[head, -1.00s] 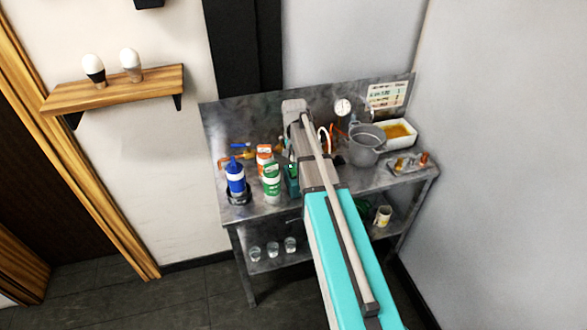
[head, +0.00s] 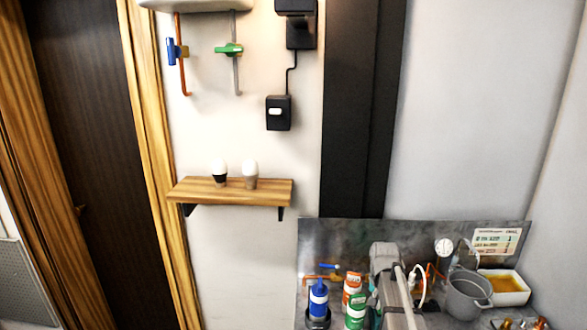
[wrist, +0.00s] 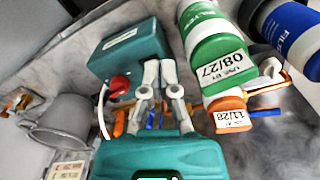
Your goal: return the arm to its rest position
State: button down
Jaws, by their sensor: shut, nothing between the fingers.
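My gripper (wrist: 159,72) shows in the wrist view, its two grey fingers close together and empty. Behind the fingertips is a teal box with a red knob (wrist: 130,48). In the head view my arm reaches over the metal bench from the bottom edge, and the gripper is hidden behind it. A green-capped bottle (wrist: 215,55) is right of the fingers in the wrist view, with an orange-capped one (wrist: 229,115) beside it and a blue-capped one (wrist: 292,30) at the top right.
The bench has a steel backsplash (head: 340,240), a grey pot (head: 467,295), a tray of amber liquid (head: 505,288) and a gauge (head: 443,247). A wooden shelf (head: 235,192) holds two bulbs. Blue (head: 172,50) and green (head: 229,50) valves hang above it. A dark door (head: 75,150) is left.

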jog(key=s+a+n, duration=0.5)
jog(key=s+a, duration=0.4)
jog(key=s, duration=0.6)
jog(key=shift+a+f+b, duration=0.3)
jog(key=shift+a, duration=0.1)
